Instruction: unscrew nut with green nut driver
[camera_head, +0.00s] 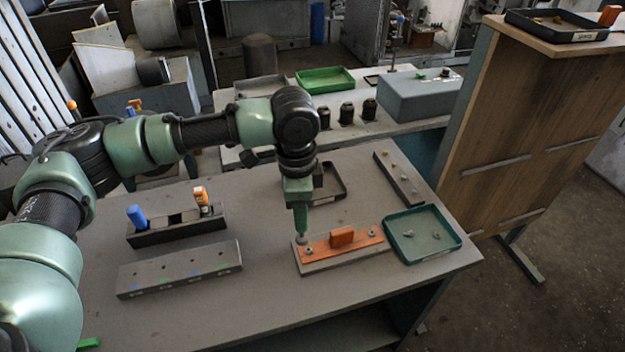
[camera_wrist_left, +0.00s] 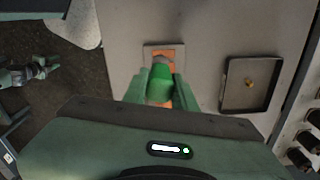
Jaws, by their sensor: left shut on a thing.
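My left gripper (camera_head: 301,204) is shut on the green nut driver, whose green handle (camera_wrist_left: 160,84) shows between the fingers in the left wrist view. The driver points down at the left end of the orange cover plate (camera_head: 322,247), in the head view. Its grey lower end (camera_head: 301,239) is at or just above that end; I cannot tell whether it sits on a nut. The plate has an orange block handle (camera_head: 342,236) and a nut (camera_head: 371,233) at its right end. What looks like my right gripper (camera_wrist_left: 42,67) is small at the left wrist view's left edge, its opening unclear.
A teal tray (camera_head: 459,242) with small parts stands right of the plate. A dark rack (camera_head: 180,236) holds blue and orange drivers. A long grey block (camera_head: 180,272) lies before it. A black tray (camera_wrist_left: 237,107) lies behind the plate. The table front is mostly clear.

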